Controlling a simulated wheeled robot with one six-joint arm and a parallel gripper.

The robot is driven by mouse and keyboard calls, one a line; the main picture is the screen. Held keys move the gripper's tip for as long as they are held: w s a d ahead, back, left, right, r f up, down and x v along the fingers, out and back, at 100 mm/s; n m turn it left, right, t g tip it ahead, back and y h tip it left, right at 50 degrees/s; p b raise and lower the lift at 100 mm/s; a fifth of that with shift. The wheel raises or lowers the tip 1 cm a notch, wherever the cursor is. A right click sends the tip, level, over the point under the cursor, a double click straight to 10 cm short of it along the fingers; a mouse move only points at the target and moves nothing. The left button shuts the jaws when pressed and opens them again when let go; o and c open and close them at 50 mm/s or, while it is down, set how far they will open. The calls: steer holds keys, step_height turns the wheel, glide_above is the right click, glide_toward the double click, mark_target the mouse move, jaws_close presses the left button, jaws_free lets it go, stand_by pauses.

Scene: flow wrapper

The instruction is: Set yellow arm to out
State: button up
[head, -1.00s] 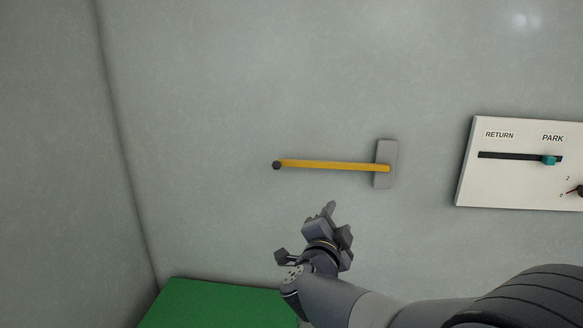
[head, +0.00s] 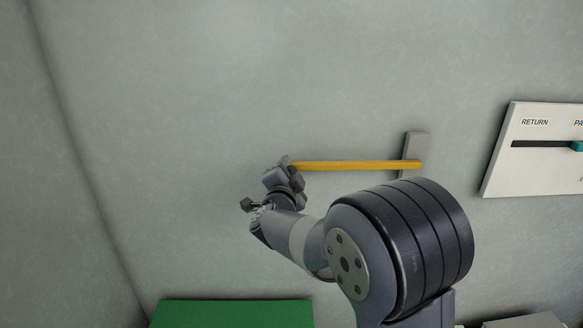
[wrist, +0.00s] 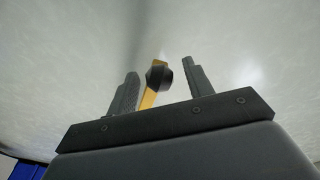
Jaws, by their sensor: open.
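The yellow arm (head: 360,166) is a thin bar that lies flat along the wall, level in the head view, with its right end on a grey mounting plate (head: 417,143). Its left end, with the dark knob, is hidden behind my gripper (head: 285,168) in the head view. In the wrist view the black knob (wrist: 159,76) and part of the yellow arm (wrist: 148,99) show between the two open fingers of my gripper (wrist: 160,88). Whether the fingers touch the knob cannot be told.
A white panel (head: 545,165) with a RETURN label and a teal slider (head: 577,146) is on the wall at the right. A green surface (head: 235,313) is below. The wall above and left of the yellow arm is bare.

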steer(key=shift+w+d, duration=0.15)
steer(key=shift+w, duration=0.35)
steer(key=shift+r, duration=0.1)
jaws_close()
